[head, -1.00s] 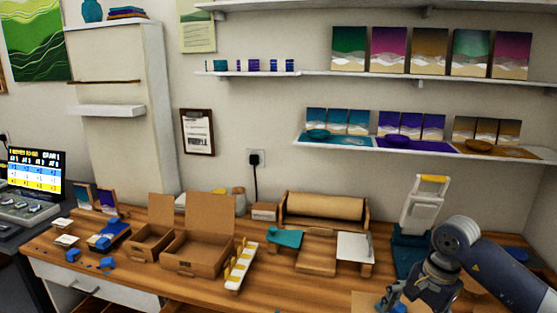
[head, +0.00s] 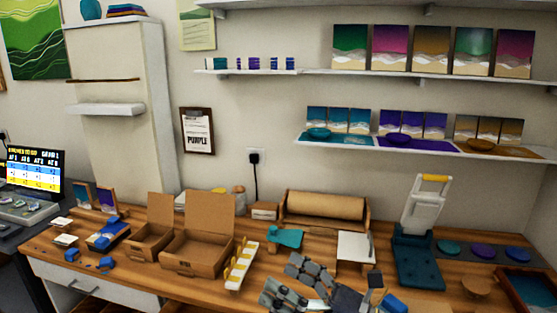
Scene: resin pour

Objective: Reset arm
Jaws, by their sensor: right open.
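My right gripper (head: 284,281) is low at the bottom centre of the head view, over the front of the wooden worktop (head: 215,290). Its grey fingers are spread apart and point left, with nothing visible between them. It overlaps the spot in front of the teal piece (head: 286,238) and hides part of the worktop there. I cannot tell its height above the surface. My left gripper is not in view.
Left of the gripper stand a white rack with yellow parts (head: 241,266) and open cardboard boxes (head: 196,252). A white press with a dark base (head: 418,263) stands right. Round coasters (head: 483,251) and a wood-rimmed tray (head: 508,286) lie far right. Shelves (head: 370,78) hang above.

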